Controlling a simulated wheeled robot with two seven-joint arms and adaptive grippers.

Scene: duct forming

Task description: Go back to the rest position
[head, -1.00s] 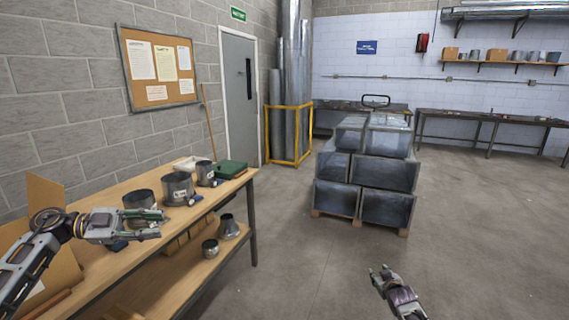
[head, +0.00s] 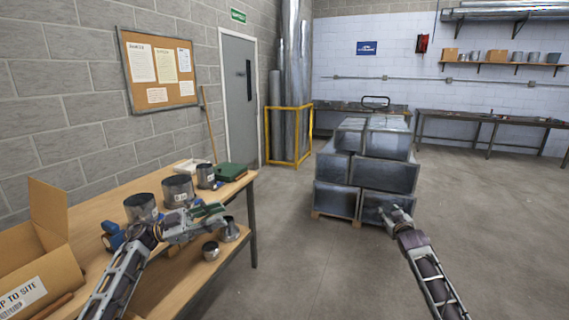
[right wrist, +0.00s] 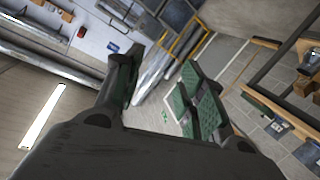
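My left gripper (head: 216,215) hangs over the front edge of the wooden workbench (head: 90,206), in front of the metal collars. Its fingers look apart, with green pads showing and nothing visible between them. My right gripper (head: 394,212) is raised over the open floor, in front of the stacked metal boxes in the picture. In the right wrist view, its two green-padded fingers (right wrist: 163,95) are spread with nothing between them.
On the bench are metal collars (head: 178,188), a green case (head: 231,171) and an open cardboard box (head: 35,275). Stacked metal boxes (head: 336,198) stand on a pallet. The floor (head: 310,270) between bench and right arm is clear.

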